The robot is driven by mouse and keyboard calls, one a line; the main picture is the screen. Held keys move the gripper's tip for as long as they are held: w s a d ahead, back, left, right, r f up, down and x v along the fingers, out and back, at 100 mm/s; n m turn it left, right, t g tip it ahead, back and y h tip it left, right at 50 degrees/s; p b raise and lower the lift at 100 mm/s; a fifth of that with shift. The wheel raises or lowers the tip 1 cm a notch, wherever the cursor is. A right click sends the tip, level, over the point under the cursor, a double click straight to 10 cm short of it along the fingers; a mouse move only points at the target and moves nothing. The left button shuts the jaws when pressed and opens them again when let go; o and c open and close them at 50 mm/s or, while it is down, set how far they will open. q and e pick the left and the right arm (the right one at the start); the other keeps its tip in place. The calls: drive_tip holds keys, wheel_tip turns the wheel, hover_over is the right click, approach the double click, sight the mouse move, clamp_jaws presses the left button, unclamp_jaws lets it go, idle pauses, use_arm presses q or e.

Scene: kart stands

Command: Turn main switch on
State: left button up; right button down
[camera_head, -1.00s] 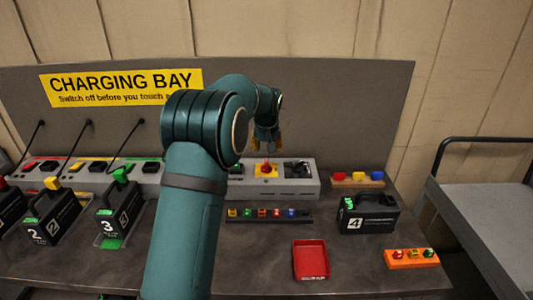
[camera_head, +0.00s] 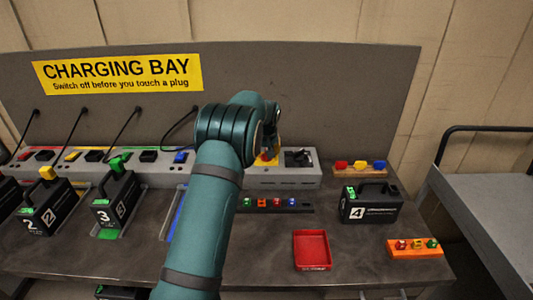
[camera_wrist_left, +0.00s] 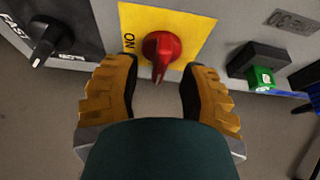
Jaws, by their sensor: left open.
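The main switch is a red rotary knob (camera_wrist_left: 163,47) on a yellow plate (camera_wrist_left: 195,20) marked "ON" on the left; its pointer tip points toward the grippers' side of the picture, down. In the head view only part of the yellow plate (camera_head: 264,161) shows, the rest hidden behind my left arm. My left gripper (camera_wrist_left: 160,70) is open, with its yellow ridged fingers on either side of the knob's lower part in the wrist view. I cannot tell whether they touch it. My right gripper is not in view.
A black selector knob (camera_wrist_left: 46,40) and a black block with a green part (camera_wrist_left: 262,77) flank the switch. Battery 4 (camera_head: 370,205), a red tray (camera_head: 311,250) and an orange rack (camera_head: 414,248) stand right on the bench. A grey cart (camera_head: 490,210) is beyond.

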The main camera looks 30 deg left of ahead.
use_arm(q)
drive_tip(key=shift+x, duration=0.8)
drive_tip(key=shift+o, duration=0.2)
clamp_jaws()
